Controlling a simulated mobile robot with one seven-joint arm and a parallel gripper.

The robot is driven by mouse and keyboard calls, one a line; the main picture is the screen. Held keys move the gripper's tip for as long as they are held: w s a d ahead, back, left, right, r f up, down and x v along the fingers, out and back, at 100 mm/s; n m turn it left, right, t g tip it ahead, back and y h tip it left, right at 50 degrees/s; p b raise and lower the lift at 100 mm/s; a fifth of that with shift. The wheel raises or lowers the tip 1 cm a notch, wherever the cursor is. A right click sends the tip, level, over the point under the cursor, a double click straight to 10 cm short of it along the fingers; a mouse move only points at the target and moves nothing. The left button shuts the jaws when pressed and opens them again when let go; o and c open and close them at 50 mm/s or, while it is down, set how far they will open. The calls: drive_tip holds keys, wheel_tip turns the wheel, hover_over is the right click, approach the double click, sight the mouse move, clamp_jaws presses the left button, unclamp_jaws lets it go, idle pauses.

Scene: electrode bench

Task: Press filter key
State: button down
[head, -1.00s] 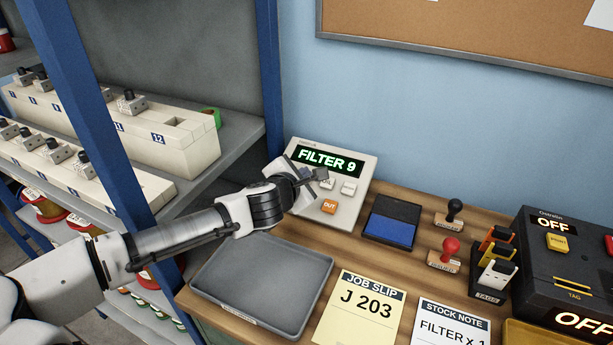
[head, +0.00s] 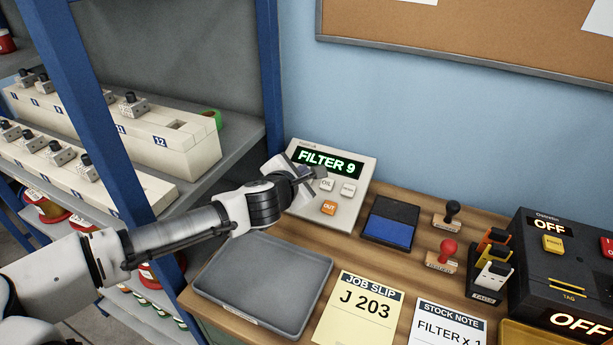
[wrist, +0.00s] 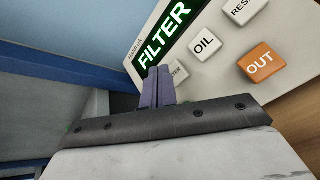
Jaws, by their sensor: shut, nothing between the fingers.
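A light grey keypad unit (head: 350,208) stands against the wall, and its lit display (head: 329,162) reads "FILTER 9". The OIL key (head: 326,184) and the orange OUT key (head: 329,208) show below the display. My gripper (head: 314,173) is shut and empty at the keypad's upper left. In the wrist view its closed fingertips (wrist: 158,78) are right beside the filter key (wrist: 178,73), of which only the end of the label shows. The fingers hide the rest of that key, and I cannot tell whether they touch it.
An empty grey tray (head: 225,306) lies in front of the keypad. A blue ink pad (head: 388,232), a red-handled stamp (head: 446,252) and a black-handled stamp (head: 452,212) stand to the right. A blue shelf post (head: 270,70) rises close on the left.

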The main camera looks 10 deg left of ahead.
drive_tip(key=r+p, duration=0.1)
drive_tip(key=s+r+p, duration=0.1)
drive_tip(key=r, duration=0.1)
drive_tip(key=s+r+p, duration=0.1)
drive_tip(key=shift+a+r+p, duration=0.15)
drive_tip(key=shift+r+p, duration=0.2)
drive_tip(key=shift+p, duration=0.05)
drive_tip(key=shift+f, duration=0.1)
idle(0.5)
